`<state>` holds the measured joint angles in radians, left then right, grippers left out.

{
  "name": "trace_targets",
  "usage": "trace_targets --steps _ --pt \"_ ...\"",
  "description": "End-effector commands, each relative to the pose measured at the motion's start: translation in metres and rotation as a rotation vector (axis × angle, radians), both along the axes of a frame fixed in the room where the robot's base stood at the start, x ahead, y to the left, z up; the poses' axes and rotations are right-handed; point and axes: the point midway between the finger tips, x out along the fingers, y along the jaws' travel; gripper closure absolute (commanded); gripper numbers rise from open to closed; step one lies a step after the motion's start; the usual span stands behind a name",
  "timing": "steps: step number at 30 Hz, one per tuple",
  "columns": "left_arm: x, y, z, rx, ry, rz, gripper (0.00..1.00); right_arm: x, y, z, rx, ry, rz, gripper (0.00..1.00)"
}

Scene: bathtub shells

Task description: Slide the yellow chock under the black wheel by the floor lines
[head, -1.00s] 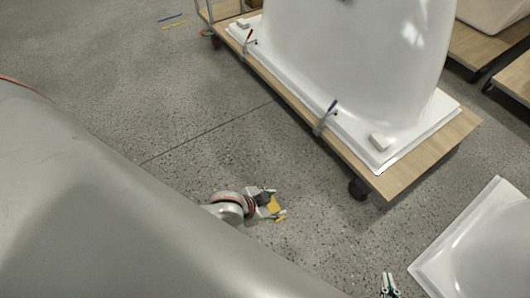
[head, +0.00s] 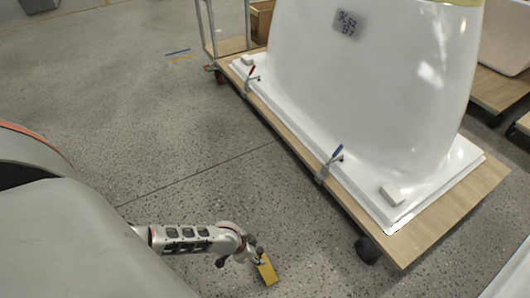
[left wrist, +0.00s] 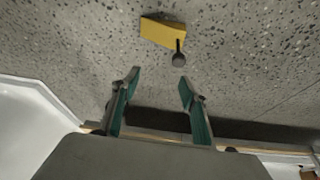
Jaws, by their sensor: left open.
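The yellow chock (head: 267,271) lies on the grey concrete floor. In the left wrist view the chock (left wrist: 163,30) has a short dark stem with a round knob (left wrist: 179,59). My left gripper (head: 256,259) is right by it in the head view; in the wrist view its green-sided fingers (left wrist: 158,82) are spread, with nothing between them and the chock just beyond the tips. A dark wheel with a red bracket (head: 220,76) is under the cart's far end, near the blue (head: 178,51) and yellow (head: 181,59) floor lines. My right gripper is out of view.
The wooden cart (head: 447,218) carries a large white tub shell (head: 375,90). Another black wheel (head: 368,250) is under its near corner. Clamps with red (head: 250,74) and blue (head: 331,160) handles line the cart's edge. The floor left of the cart is open.

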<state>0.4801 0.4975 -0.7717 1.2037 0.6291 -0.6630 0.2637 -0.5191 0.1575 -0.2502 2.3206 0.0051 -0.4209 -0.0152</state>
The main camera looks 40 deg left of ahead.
Motion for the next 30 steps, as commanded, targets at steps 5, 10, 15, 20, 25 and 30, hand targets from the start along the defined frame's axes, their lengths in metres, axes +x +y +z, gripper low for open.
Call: trace_targets --steps 5,10,15,20,25,30 --pt "0.003 0.032 -0.026 0.017 0.029 0.051 0.56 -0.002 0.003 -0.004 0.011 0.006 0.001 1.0" --pt "0.006 0.034 -0.035 0.016 0.03 0.059 0.56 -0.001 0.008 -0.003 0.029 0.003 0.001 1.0" --pt "0.006 0.031 -0.059 0.016 0.04 0.059 0.56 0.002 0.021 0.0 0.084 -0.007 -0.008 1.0" --pt "0.011 0.028 -0.08 0.017 0.042 0.057 0.56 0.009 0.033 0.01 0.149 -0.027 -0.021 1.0" --pt "0.02 0.026 -0.093 0.017 0.037 0.059 0.56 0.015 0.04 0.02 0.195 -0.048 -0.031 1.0" --pt "0.027 0.024 -0.1 0.017 0.031 0.057 0.56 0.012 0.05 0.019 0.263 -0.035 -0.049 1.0"
